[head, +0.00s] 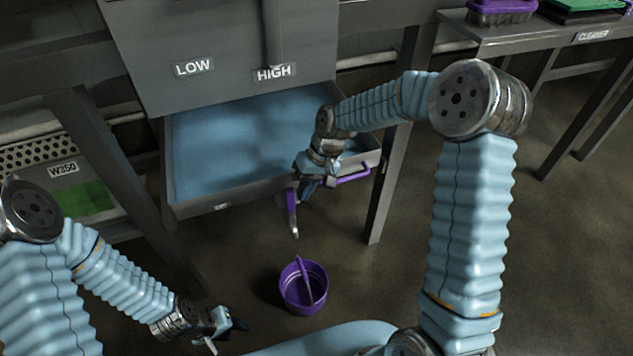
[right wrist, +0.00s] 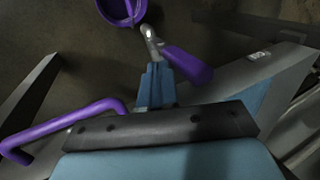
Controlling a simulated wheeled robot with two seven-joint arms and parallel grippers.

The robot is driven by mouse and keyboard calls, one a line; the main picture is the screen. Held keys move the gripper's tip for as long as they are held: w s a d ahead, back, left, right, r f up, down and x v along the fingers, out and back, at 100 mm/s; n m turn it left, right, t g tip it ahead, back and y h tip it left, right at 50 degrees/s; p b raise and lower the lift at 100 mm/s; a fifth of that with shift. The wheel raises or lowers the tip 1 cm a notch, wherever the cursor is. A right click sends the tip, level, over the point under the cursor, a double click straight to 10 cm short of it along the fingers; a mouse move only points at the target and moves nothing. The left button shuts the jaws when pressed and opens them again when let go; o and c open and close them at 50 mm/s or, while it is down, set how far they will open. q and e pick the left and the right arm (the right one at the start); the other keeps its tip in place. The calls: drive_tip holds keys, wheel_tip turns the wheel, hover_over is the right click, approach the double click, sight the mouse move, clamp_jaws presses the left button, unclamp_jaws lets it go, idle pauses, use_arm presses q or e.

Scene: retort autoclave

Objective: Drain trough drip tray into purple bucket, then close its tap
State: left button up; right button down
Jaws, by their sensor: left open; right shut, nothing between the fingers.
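The trough drip tray (head: 177,207), a grey drawer-like tray with a blue interior, juts out below the LOW/HIGH panel. Its tap spout (head: 294,226) hangs at the front with a purple lever (head: 291,198); in the right wrist view the lever (right wrist: 187,67) lies beside the metal spout (right wrist: 152,42). The purple bucket (head: 303,288) stands on the floor below the spout; its rim (right wrist: 122,10) shows in the right wrist view. My right gripper (head: 305,178) is shut and empty near the lever; contact is unclear. My left gripper (head: 226,325) is open, low and left of the bucket. No stream is visible.
A purple bar handle (head: 351,175) is on the tray front, right of my right gripper. A grey leg (head: 390,170) stands right of the tray. A crate labelled W250 (head: 65,175) is at left. A CLEANER bench (head: 540,38) is back right. Floor (head: 560,240) at right is clear.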

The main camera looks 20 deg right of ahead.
drive_tip(key=shift+a, duration=0.25)
use_arm(q)
drive_tip(key=shift+r, duration=0.15)
use_arm(e)
drive_tip(key=shift+a+r+h, duration=0.15)
drive_tip(key=shift+a+h, duration=0.15)
drive_tip(key=shift+h, duration=0.1)
